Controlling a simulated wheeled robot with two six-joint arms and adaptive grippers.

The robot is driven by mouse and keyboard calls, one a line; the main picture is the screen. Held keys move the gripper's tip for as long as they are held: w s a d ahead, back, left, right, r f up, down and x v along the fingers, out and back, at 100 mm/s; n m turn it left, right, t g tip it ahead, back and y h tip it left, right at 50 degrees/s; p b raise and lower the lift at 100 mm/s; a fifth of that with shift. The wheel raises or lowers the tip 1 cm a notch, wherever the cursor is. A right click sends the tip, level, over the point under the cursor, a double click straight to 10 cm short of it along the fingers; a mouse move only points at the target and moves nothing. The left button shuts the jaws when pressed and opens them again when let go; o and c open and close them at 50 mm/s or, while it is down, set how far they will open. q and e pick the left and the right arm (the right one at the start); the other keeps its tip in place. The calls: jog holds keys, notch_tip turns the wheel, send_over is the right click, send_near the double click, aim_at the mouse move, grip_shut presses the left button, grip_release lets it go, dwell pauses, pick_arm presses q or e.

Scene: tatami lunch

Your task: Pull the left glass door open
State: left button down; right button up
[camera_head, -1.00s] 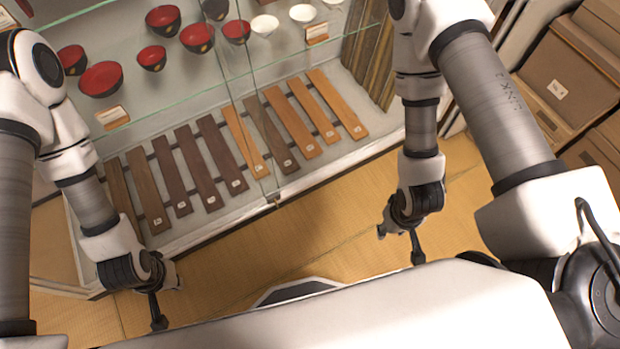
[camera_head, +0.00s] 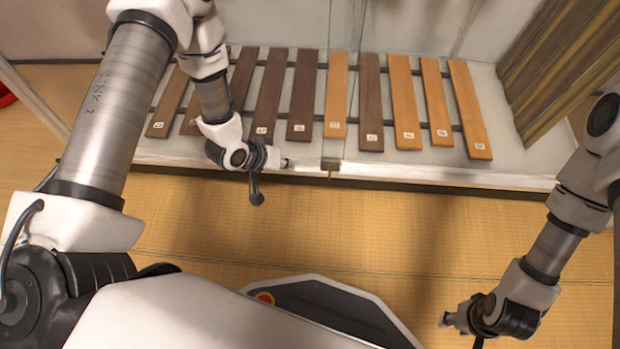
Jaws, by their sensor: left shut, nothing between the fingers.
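The left glass door (camera_head: 321,60) is a clear pane at the front of a display case. Its right edge shows as a thin upright line near the middle, and it looks closed. A small brass-coloured fitting (camera_head: 331,166) sits at the seam's foot, at the case's front edge. My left gripper (camera_head: 284,163) is shut and empty, left of this fitting and close to the case's lower front edge. Whether it touches the glass I cannot tell. My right gripper (camera_head: 450,320) is low at the right, away from the case; its finger opening is unclear.
Several brown and orange wooden slats (camera_head: 405,105) lie inside the case. The pale lower rail (camera_head: 440,176) runs across its front. Dark ribbed boards (camera_head: 560,70) stand at the right. The tatami floor (camera_head: 390,225) in front is clear. A red object (camera_head: 5,95) shows at the left edge.

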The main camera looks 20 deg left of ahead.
pick_arm(q)
jog(key=w+d+f+b, duration=0.5)
jog(key=d+f+b, duration=0.2)
jog(key=shift+w+f, duration=0.2)
jog(key=shift+w, duration=0.1)
jog(key=shift+d, duration=0.1)
